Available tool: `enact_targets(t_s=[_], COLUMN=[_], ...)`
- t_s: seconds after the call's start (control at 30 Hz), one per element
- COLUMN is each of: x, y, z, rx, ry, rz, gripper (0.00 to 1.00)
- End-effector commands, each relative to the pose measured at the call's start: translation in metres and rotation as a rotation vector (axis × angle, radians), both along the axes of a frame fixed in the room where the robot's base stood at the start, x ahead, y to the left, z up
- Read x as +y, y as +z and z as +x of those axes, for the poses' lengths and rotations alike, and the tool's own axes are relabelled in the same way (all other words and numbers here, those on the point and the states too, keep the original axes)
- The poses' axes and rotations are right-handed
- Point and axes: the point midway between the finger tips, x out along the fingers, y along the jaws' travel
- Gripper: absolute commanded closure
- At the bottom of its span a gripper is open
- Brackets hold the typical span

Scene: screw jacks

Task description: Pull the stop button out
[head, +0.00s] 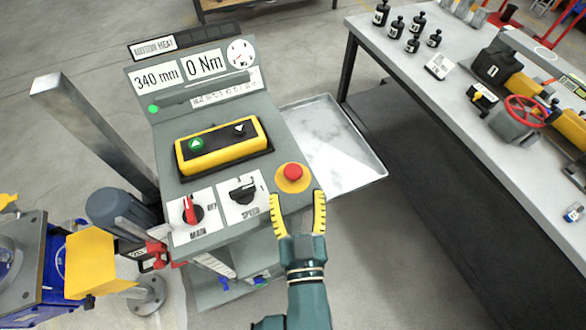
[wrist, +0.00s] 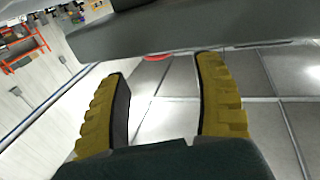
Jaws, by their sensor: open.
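The stop button (head: 292,171) is a red round cap on a yellow base (head: 293,184) at the right front of the grey control console (head: 222,228). My gripper (head: 297,197) is open and empty, with its two yellow fingers just in front of the button in the head view, one towards each side. In the wrist view my gripper (wrist: 162,68) is spread wide. A thin red arc (wrist: 158,57), perhaps part of the button, shows between the fingertips under a grey edge. I cannot tell whether the fingers touch the button.
The console bears a red main switch (head: 193,212), a black speed switch (head: 243,191) and a yellow box (head: 222,146) with green and black buttons. A metal tray (head: 335,145) is at its right. A workbench (head: 450,90) with several parts stands further right.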

Motion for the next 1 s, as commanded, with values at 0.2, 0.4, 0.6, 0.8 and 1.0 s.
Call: enact_targets(t_s=[0.2,0.4,0.6,0.8,1.0], x=[0.004,0.006,0.007,0.007,0.007], y=[-0.001,-0.001,0.0,-0.001,-0.001], z=[0.047,0.066,0.067,0.067,0.067], rx=[-0.001,0.001,0.001,0.001,0.001], ry=[-0.001,-0.001,-0.001,-0.001,-0.001], rz=[-0.002,-0.001,-0.001,-0.001,-0.001], gripper=[0.33,0.33,0.33,0.57,0.95])
